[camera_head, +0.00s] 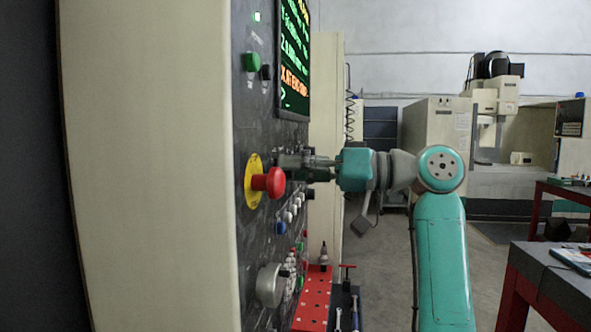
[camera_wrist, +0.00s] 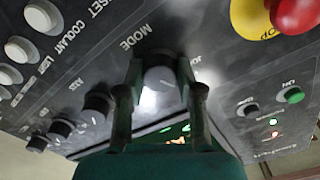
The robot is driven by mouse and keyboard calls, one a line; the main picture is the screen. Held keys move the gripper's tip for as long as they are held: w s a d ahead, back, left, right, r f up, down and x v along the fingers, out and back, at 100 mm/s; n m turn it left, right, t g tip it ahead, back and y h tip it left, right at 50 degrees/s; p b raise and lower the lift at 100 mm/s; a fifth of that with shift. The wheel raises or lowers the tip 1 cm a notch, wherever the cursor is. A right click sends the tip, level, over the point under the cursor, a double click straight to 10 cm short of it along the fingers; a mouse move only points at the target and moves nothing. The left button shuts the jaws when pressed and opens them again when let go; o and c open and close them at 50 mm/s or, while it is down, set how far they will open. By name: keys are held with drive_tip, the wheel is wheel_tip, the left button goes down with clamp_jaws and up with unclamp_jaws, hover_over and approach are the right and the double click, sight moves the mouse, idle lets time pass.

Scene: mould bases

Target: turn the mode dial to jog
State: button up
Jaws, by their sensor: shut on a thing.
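The mode dial (camera_wrist: 160,80), a round dark knob with a grey face, sits on the black control panel (camera_wrist: 235,72) in the wrist view, beside the printed word MODE. A label starting with JO is partly visible to its right; a finger hides the rest. The dial's pointer setting is hard to read. My gripper (camera_wrist: 161,72) has one finger on each side of the dial and is shut on it.
The red emergency stop button (camera_head: 268,182) on its yellow plate stands out close to my gripper. Smaller dark knobs (camera_wrist: 98,103) and white buttons (camera_wrist: 20,48) lie left of the dial in the wrist view. A screen (camera_head: 295,62) is above.

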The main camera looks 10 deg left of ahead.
drive_tip(key=n, duration=0.6)
drive_tip(key=shift+n, duration=0.3)
idle(0.4)
drive_tip(key=o, duration=1.2)
drive_tip(key=shift+a, duration=0.15)
drive_tip(key=shift+c, duration=0.2)
drive_tip(key=shift+d, duration=0.2)
drive_tip(key=d, duration=1.1)
drive_tip(key=shift+s+d, duration=0.2)
drive_tip(key=shift+d, duration=0.15)
